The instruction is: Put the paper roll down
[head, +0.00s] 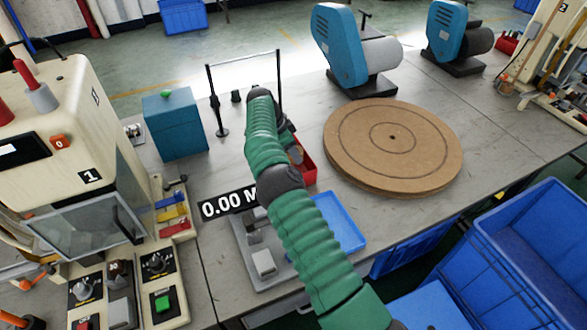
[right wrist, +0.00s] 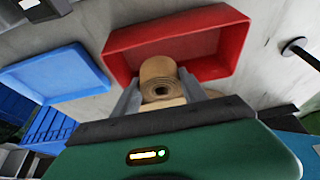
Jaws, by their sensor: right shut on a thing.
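The paper roll (right wrist: 157,70) is a tan cylinder with a dark round hole in its end, seen in the right wrist view. My right gripper (right wrist: 160,92) is shut on it, with one grey finger on each side. The roll shows against the red tray (right wrist: 120,47); I cannot tell whether it touches the tray. More tan material shows below it between the fingers. In the head view the red tray (head: 308,170) is partly hidden behind my green right arm, and the roll is not clearly visible. My left gripper is not in view.
A blue tray (head: 340,222) lies beside the red one. A metal stand (head: 222,130) and a teal box (head: 175,125) are at the left. A large brown disc (head: 440,150) lies at the right. A white machine (head: 70,150) fills the left side.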

